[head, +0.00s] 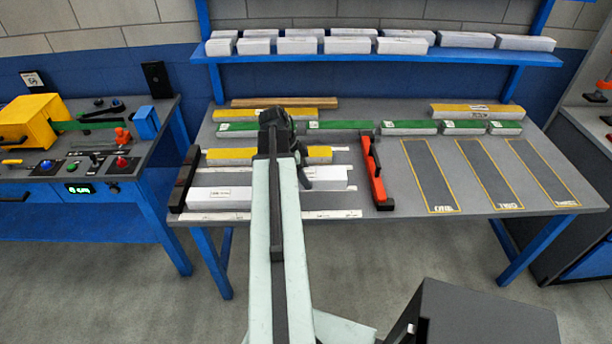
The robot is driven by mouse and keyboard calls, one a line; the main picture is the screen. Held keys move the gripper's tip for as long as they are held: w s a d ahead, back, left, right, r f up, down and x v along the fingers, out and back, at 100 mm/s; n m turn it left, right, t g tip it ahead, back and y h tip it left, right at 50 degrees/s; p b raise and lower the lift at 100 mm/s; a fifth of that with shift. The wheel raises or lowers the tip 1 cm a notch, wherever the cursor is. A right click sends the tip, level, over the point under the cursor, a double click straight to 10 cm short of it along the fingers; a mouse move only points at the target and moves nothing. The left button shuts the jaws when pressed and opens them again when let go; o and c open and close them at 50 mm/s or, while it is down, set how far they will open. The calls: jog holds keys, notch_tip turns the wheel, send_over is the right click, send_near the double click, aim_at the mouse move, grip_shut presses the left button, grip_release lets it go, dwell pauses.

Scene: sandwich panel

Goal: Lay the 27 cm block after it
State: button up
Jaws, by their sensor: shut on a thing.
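My gripper (305,177) is over the middle of the marked work area on the grey table. It is shut on a white block (330,178), whose right part shows beside the fingers; my arm hides the rest. I cannot tell whether this block touches the table. Another white block (222,197) lies at the front left, its left end near the black stop bar (185,180). A yellow-topped block (230,155) lies in the row behind, passing behind my arm. Block lengths cannot be read.
A red bar (375,172) bounds the area on the right. Green-topped blocks (410,127) line the row behind; another yellow-topped block (478,110) lies at the back right. Three outlined grey pads (430,175) are empty. White blocks (348,45) fill the blue shelf (400,55).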

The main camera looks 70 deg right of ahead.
jog(key=shift+s+f+b, duration=0.1)
jog(key=shift+f+b, duration=3.8)
jog(key=shift+f, duration=0.05)
jog(key=shift+f+b, duration=0.55)
jog(key=o, duration=1.4)
jog(key=shift+o, duration=0.2)
jog(key=shift+r, duration=0.1)
jog(key=p+v, duration=0.7)
jog(key=v, duration=0.1)
